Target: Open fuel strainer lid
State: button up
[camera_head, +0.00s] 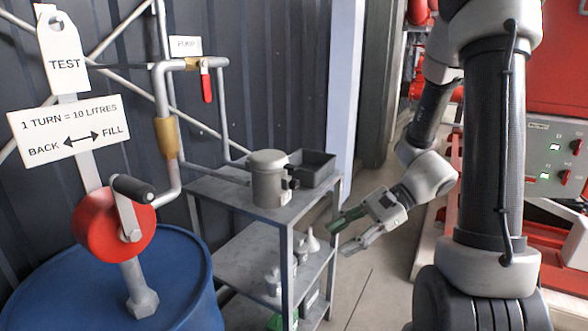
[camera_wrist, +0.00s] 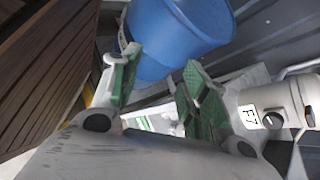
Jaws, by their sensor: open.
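The fuel strainer (camera_head: 268,183) is a grey cylinder with a flat round lid (camera_head: 267,158), standing upright on the top shelf of a grey metal rack. The lid sits on it. A small dark fitting shows on its right side. In the wrist view a pale grey cylinder (camera_wrist: 268,103) with a label, which looks like the strainer, lies at the right, beside the right finger. My gripper (camera_head: 342,232) is open and empty, right of the rack and lower than the strainer, apart from it. Its green-padded fingers also show spread in the wrist view (camera_wrist: 158,82).
A grey open tray (camera_head: 312,168) stands right behind the strainer. Pipes with a red-handled valve (camera_head: 206,85) run behind. A blue drum (camera_head: 150,270) with a red hand-crank pump (camera_head: 113,225) stands at left. Small items and a funnel (camera_head: 312,240) occupy the lower shelf.

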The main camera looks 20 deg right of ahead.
jog(key=w+a+m+t+y, duration=0.1)
jog(key=w+m+t+y, duration=0.1)
jog(key=w+m+t, duration=0.7)
jog(key=m+t, duration=0.3)
send_near(297, 168)
jog(key=x, duration=0.9)
jog(key=shift+w+a, duration=0.15)
jog(key=shift+a, duration=0.15)
jog(key=shift+w+a, duration=0.4)
jog(key=shift+c, duration=0.2)
grip_shut()
